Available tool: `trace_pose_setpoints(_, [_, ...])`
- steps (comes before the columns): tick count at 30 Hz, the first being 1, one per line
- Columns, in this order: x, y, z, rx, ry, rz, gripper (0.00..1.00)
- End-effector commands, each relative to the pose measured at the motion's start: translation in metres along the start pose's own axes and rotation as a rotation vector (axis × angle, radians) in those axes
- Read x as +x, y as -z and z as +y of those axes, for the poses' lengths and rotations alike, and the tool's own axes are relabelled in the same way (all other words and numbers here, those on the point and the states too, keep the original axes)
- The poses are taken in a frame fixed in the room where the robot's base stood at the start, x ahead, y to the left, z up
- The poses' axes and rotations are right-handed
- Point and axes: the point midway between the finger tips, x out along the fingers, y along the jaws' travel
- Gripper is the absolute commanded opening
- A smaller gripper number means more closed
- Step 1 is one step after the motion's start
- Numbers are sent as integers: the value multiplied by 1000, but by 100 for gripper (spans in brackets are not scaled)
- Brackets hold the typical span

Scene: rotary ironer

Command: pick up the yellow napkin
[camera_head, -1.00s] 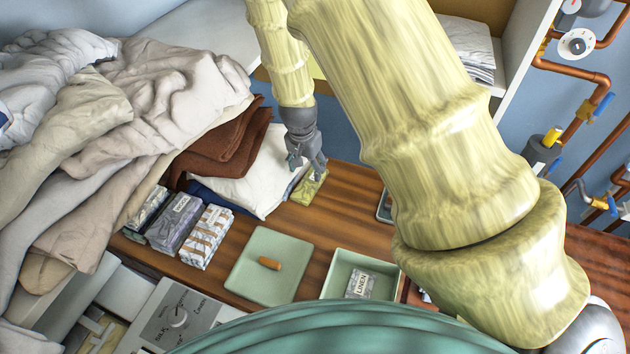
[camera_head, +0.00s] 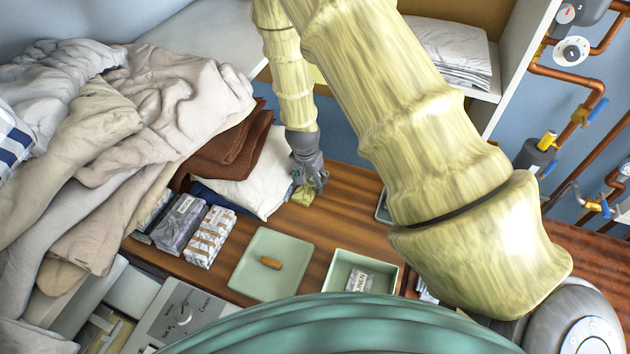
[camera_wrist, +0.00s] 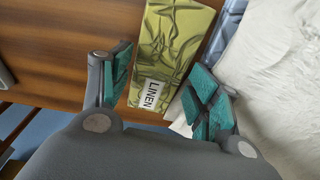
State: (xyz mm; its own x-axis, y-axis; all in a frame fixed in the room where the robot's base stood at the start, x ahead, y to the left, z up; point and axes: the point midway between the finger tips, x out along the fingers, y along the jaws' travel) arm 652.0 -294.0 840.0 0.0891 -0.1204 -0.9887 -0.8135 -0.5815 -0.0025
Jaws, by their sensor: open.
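The yellow napkin (camera_wrist: 172,50) is a flat, folded piece with a dark leafy pattern and a white LINEN label. In the wrist view it lies on the brown wooden surface, its labelled end between my open fingers. My gripper (camera_wrist: 158,95) is open, with one teal-padded finger on each side of the napkin, and I see no firm grip. In the head view the napkin (camera_head: 304,194) shows just below my gripper (camera_head: 309,182), partly hidden by it.
White folded cloth (camera_wrist: 278,75) lies close on the right in the wrist view. Patterned bundles (camera_head: 210,236), a green tray (camera_head: 268,284) with an orange-brown item, and a green box (camera_head: 345,290) stand nearer. The wood (camera_head: 345,200) right of the napkin is clear.

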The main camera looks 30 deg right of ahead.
Motion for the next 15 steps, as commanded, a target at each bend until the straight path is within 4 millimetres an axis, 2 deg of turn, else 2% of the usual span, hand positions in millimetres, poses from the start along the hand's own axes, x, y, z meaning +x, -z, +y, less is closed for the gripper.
trace_pose_setpoints(4, [8,-1,2,1,-3,-2,59])
trace_pose_setpoints(12, [9,-1,2,1,-3,-1,59])
trace_pose_setpoints(15, [9,-1,2,1,-3,0,41])
